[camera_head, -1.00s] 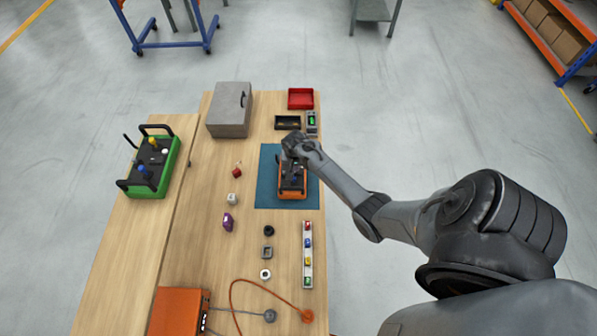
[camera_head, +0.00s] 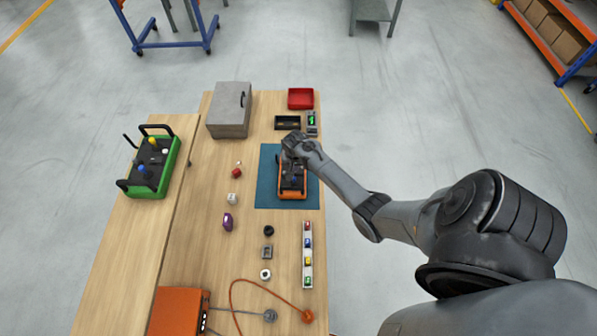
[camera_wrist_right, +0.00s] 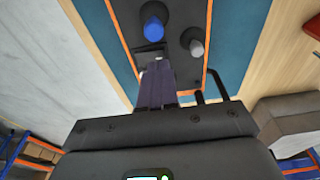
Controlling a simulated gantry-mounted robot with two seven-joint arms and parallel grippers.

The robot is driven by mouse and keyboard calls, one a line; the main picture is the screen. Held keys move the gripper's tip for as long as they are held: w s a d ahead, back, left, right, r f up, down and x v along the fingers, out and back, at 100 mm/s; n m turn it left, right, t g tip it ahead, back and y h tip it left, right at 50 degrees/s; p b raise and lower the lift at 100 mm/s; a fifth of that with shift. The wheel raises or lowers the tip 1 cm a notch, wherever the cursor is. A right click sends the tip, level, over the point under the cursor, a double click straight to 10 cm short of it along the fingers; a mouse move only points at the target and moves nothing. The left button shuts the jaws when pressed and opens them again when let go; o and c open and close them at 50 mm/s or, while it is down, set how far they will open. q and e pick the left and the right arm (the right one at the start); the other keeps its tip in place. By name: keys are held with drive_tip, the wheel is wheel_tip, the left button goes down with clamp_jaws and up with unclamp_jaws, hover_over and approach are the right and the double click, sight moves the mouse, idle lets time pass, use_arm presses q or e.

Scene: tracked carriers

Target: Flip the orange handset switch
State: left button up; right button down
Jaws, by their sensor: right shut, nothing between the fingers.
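The orange handset (camera_head: 292,194) lies on a teal mat (camera_head: 267,190) near the table's right edge. My right gripper (camera_head: 291,165) is over its far half and hides part of it. In the right wrist view the handset shows a black top panel (camera_wrist_right: 178,18) with orange edges. A blue stick (camera_wrist_right: 154,28) and a grey stick (camera_wrist_right: 196,47) stand on it. My right gripper (camera_wrist_right: 155,65) is shut and empty, its fingertips close to the panel beside the blue stick. I cannot tell if they touch it. The switch is hard to make out, likely behind the fingers. My left gripper is not in view.
A green handset (camera_head: 170,175) stands on the left table. Black (camera_head: 288,122) and red (camera_head: 300,98) trays and a small device with a green display (camera_head: 312,120) lie beyond the mat. A grey case (camera_head: 228,115) is at back left. Several small parts lie nearer.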

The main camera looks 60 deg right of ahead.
drive_tip(key=shift+f, duration=0.25)
drive_tip(key=shift+f+b, duration=0.55)
idle(0.4)
drive_tip(key=shift+r, duration=0.1)
wheel_tip(320, 180, up, 2)
drive_tip(key=p, duration=0.3)
drive_tip(key=shift+r, duration=0.25)
wheel_tip(320, 180, up, 4)
drive_tip(key=p, duration=0.5)
drive_tip(key=shift+r, duration=0.2)
